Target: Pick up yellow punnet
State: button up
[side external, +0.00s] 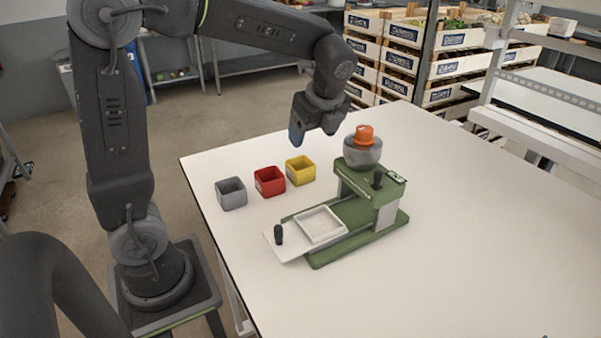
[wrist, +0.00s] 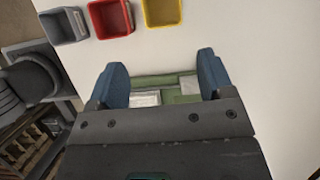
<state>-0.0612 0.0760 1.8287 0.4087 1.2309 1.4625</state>
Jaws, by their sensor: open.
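The yellow punnet (side external: 300,170) is a small open square box standing upright on the white table, at the right end of a row of three. It also shows at the top of the wrist view (wrist: 162,12), partly cut by the frame edge. My gripper (side external: 300,134) is above the table, higher than the punnet and apart from it. In the wrist view its two blue fingers (wrist: 164,75) are wide apart with nothing between them. The green machine shows below, between the fingers.
A red punnet (side external: 270,181) and a grey punnet (side external: 231,193) stand left of the yellow one. A green machine (side external: 343,258) with a white tray and a grey bowl with an orange top stands close to its right. The white table (side external: 450,230) is clear at right.

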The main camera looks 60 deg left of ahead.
send_near(301, 166)
jog(key=s+f, duration=0.1)
jog(key=s+d+f, duration=0.1)
jog(key=f, duration=0.1)
jog(key=shift+d, duration=0.15)
jog(key=shift+a+x, duration=0.15)
jog(key=shift+x, duration=1.1)
jog(key=shift+a+x, duration=0.15)
jog(key=shift+x, duration=1.15)
jog(key=shift+w+r, duration=0.15)
jog(key=shift+w, duration=0.05)
jog(key=c, duration=0.7)
jog(key=shift+r, duration=0.1)
